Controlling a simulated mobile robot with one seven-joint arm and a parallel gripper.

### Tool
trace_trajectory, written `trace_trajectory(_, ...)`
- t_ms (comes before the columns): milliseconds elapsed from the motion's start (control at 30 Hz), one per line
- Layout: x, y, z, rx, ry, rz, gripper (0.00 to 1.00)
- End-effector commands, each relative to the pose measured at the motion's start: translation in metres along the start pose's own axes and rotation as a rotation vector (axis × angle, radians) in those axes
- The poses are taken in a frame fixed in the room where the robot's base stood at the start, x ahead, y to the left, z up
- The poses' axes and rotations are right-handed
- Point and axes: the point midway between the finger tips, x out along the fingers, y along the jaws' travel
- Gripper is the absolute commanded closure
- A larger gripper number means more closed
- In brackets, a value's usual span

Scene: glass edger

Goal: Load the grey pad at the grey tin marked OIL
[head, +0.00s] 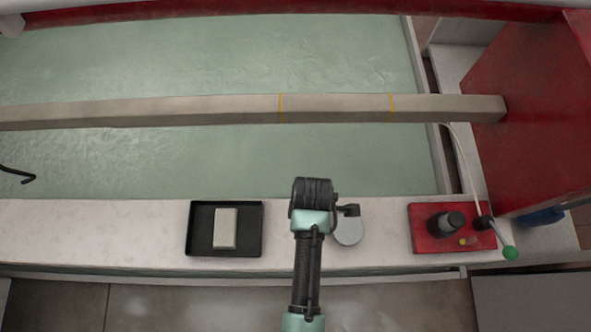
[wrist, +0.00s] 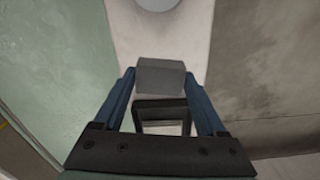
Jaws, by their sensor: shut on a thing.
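In the wrist view my gripper (wrist: 158,88) is shut on a grey block-shaped pad (wrist: 160,76), held between its two blue fingers. A round pale grey tin (wrist: 157,3) shows at the top edge of the wrist view, apart from the pad and beyond it. In the head view the tin (head: 348,233) stands on the white ledge just right of my arm's end, partly covered by it. No OIL marking is readable.
A black tray (head: 254,243) with a pale block (head: 226,228) lies on the ledge (head: 100,232), left of my arm. A red plate (head: 425,238) with a black knob and a green-tipped lever stands to the right. A long beam (head: 200,109) crosses the greenish bed behind.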

Motion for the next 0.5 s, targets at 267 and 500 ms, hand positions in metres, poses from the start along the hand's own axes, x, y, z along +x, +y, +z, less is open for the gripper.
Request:
trace_trajectory(267, -0.012, 0.014, 0.088, 0.49, 0.001, 0.0, 0.71)
trace_trajectory(500, -0.006, 0.013, 0.112, 0.634, 0.005, 0.001, 0.71)
